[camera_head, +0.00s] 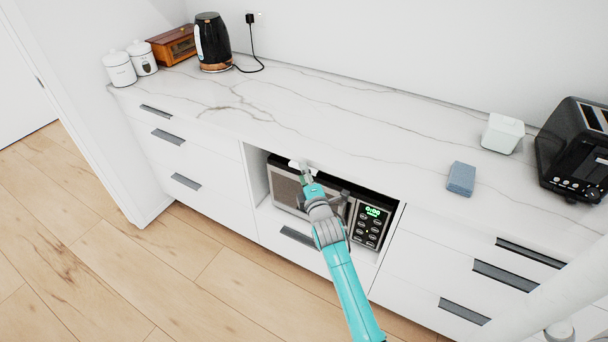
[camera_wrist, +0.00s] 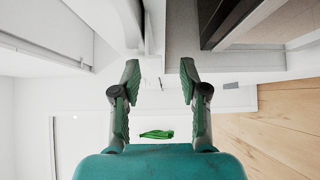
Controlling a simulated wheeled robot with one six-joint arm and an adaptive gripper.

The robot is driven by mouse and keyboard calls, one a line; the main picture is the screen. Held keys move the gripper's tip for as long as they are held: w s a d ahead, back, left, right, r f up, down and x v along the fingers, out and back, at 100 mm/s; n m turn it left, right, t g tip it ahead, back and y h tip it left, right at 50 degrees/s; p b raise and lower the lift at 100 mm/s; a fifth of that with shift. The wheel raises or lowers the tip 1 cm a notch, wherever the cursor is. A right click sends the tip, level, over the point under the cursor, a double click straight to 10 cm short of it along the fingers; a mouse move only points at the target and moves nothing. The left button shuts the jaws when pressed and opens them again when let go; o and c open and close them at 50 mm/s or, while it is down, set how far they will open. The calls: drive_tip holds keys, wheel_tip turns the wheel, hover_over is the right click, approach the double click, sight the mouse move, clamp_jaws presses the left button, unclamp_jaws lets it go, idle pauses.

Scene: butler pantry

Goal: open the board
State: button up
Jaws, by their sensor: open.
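Nothing in view is clearly recognisable as a board. The white cabinet front has several drawers with dark handles, such as one at the left (camera_head: 186,182) and one at the right (camera_head: 505,276). A microwave (camera_head: 372,222) with a lit green display sits in an open niche under the counter. My gripper (camera_head: 300,170) is in front of the niche's upper part, just below the counter edge, and my arm hides part of the microwave. In the wrist view my gripper (camera_wrist: 159,75) has its two fingers spread apart, with nothing between them. Contact with any surface cannot be told.
The marble-patterned counter (camera_head: 330,115) holds two white canisters (camera_head: 120,69), a wooden box (camera_head: 172,46), a black kettle (camera_head: 212,42), a blue block (camera_head: 461,178), a white container (camera_head: 502,134) and a black toaster (camera_head: 577,150). The wooden floor (camera_head: 90,230) is clear at left.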

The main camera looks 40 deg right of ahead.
drive_tip(key=shift+w+d, duration=0.1)
drive_tip(key=shift+w, duration=0.05)
clamp_jaws()
idle(0.4)
